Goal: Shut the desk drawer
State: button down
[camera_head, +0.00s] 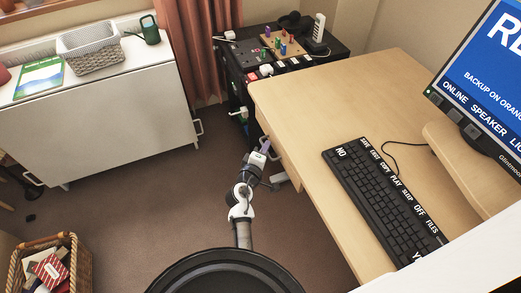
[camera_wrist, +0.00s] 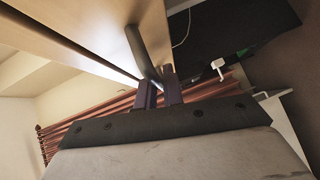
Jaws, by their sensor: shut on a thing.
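The desk (camera_head: 330,105) has a pale wood top, and its drawer front is mostly hidden below the edge in the head view. In the wrist view the pale wooden drawer front (camera_wrist: 95,30) is close, with a dark bar handle (camera_wrist: 138,48) on it. My gripper (camera_wrist: 160,92) has its two fingers closed around the near end of that handle. In the head view my gripper (camera_head: 265,148) is at the desk's left edge, just below the top. How far the drawer stands out cannot be told.
A keyboard (camera_head: 382,200) and a monitor (camera_head: 485,80) are on the desk. A black cabinet (camera_head: 235,55) with small items stands behind. A white cabinet (camera_head: 100,110) is at left, and a wicker basket (camera_head: 80,268) is on the floor.

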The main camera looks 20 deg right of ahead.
jog(key=shift+d+r, duration=0.1)
jog(key=shift+d, duration=0.65)
jog(key=c, duration=1.6)
grip_release()
jog(key=shift+d, duration=0.15)
jog(key=shift+o, duration=0.3)
jog(key=shift+r, duration=0.1)
